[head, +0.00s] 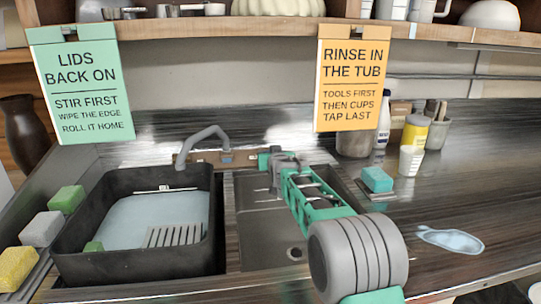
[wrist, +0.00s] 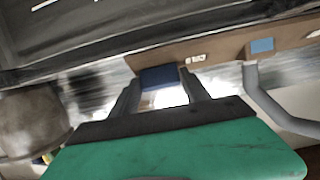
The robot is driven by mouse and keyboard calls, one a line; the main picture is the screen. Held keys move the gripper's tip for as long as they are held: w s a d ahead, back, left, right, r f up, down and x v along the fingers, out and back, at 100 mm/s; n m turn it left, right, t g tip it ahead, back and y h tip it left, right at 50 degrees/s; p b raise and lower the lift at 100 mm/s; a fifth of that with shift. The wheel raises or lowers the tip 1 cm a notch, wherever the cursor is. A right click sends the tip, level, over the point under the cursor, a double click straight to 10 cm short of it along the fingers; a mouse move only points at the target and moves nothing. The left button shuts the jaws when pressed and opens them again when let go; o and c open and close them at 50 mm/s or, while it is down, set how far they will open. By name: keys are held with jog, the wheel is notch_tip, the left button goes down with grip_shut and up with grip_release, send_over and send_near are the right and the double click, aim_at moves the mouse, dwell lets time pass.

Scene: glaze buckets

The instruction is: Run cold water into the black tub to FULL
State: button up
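The black tub (head: 140,262) stands in the left sink basin. It holds pale blue water (head: 150,215), with a short white mark (head: 165,189) on its inner far wall. The grey spout (head: 205,133) arches over the tub's far edge; I see no stream. It also shows in the wrist view (wrist: 275,105). Behind is the brown tap panel (head: 205,158), with a light blue square (wrist: 262,45) and a dark blue block (wrist: 160,77). My gripper (head: 272,160) is at the panel's right end. Its fingers are apart, either side of the dark blue block; contact is unclear.
A slatted grey rack (head: 174,236) shows at the tub's near side. Sponges (head: 42,229) line the left edge. My arm crosses the right basin. A teal sponge (head: 377,180), a white cup (head: 411,160) and bottles stand right. A puddle (head: 450,240) lies on the right counter.

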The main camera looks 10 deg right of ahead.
jog(key=o, duration=0.4)
jog(key=v, duration=0.7)
jog(key=shift+s+r, duration=0.1)
jog(key=shift+s, duration=0.25)
